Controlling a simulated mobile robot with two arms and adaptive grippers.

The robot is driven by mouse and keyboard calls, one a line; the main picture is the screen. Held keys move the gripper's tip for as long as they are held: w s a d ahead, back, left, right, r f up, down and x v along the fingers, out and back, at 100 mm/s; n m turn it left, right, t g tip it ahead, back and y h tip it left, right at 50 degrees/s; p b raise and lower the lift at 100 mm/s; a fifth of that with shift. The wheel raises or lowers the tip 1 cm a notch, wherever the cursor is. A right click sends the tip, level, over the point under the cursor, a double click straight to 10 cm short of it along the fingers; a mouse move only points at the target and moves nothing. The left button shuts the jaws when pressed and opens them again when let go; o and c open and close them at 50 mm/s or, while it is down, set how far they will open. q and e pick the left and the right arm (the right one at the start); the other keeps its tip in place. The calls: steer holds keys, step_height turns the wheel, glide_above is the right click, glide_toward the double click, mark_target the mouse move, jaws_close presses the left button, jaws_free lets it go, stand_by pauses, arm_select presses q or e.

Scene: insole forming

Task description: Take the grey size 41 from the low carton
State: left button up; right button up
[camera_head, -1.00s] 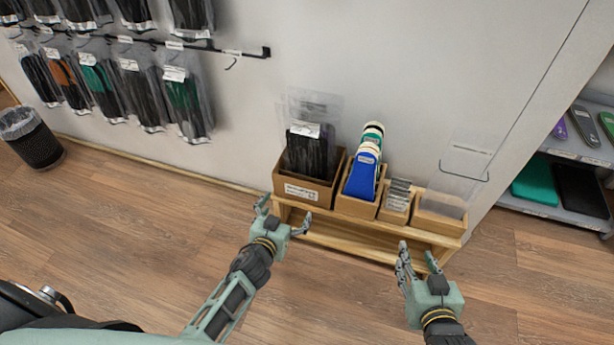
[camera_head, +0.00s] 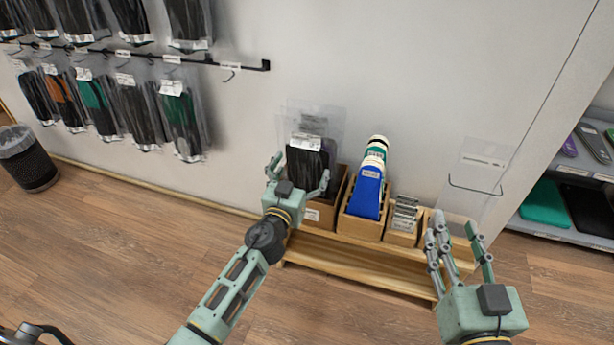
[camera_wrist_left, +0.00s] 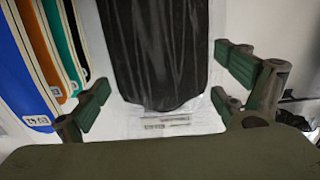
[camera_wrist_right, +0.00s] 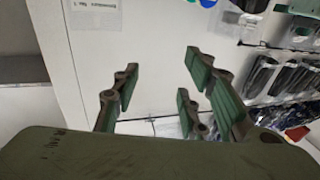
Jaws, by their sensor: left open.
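A brown carton (camera_head: 325,217) stands at the left end of a low wooden bench, with dark insole packs (camera_head: 307,160) in clear bags upright in it. In the left wrist view a dark grey or black insole pack (camera_wrist_left: 155,50) with a small label lies between the fingers; I cannot read its size. My left gripper (camera_head: 299,172) is open in front of the packs, its fingers on either side and partly hiding them and the carton. It also shows in the left wrist view (camera_wrist_left: 163,84). My right gripper (camera_head: 456,222) is open and empty at the bench's right end.
Next to the carton, a box (camera_head: 357,225) holds blue, green and other insoles, and a smaller box (camera_head: 400,238) holds small grey items. Bagged insoles (camera_head: 183,115) hang on the wall at left. A bin (camera_head: 28,162) stands at far left. A clear holder (camera_head: 480,170) is at right.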

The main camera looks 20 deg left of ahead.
arm_select(q)
steer(key=shift+w, duration=0.65)
steer(key=shift+c, duration=0.5)
steer(key=c, duration=1.5)
